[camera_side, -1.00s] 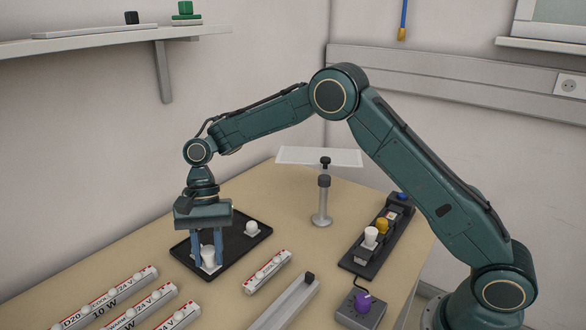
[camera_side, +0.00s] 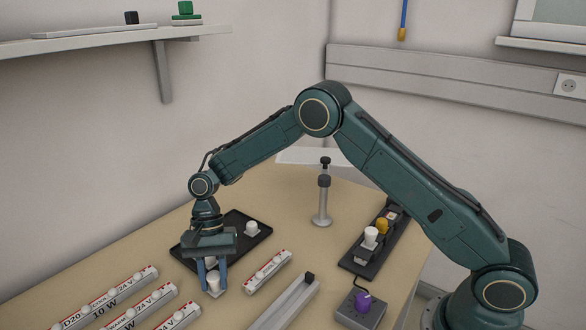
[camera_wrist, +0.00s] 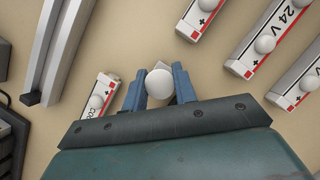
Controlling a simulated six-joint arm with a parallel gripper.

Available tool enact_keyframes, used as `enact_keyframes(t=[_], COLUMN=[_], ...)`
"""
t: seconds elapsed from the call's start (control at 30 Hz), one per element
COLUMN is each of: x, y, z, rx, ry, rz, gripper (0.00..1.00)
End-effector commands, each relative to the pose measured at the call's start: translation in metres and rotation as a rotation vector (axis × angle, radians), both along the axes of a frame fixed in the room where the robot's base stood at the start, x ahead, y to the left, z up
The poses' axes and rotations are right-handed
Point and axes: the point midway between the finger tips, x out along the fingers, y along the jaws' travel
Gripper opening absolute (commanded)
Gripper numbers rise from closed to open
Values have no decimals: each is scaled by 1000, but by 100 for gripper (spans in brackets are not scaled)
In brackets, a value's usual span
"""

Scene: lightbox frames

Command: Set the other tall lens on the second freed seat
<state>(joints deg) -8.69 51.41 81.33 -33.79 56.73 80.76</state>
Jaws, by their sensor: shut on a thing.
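My gripper (camera_side: 212,278) is shut on a white tall lens (camera_side: 213,285), held upright between the two blue fingers, just off the near edge of the black tray (camera_side: 262,238). In the wrist view the round white top of the held lens (camera_wrist: 160,87) shows between the fingers (camera_wrist: 160,88). A white lens (camera_side: 251,228) stands at the far end of the black tray. A short light bar (camera_side: 268,272) with white domes lies to the right of the gripper. I cannot tell which seat is the second freed one.
Several longer light bars (camera_side: 110,297) lie at the front left. A grey post (camera_side: 323,205) stands behind.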

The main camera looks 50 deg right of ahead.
Motion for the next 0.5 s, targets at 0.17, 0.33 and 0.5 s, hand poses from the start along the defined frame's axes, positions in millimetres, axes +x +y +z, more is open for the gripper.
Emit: enact_keyframes(t=[0.17,0.33,0.5], x=[0,0,0], y=[0,0,0], z=[-1,-2,-4], rx=[0,-1,-1], ry=[0,1,1], rz=[0,0,0], gripper=[6,6,47])
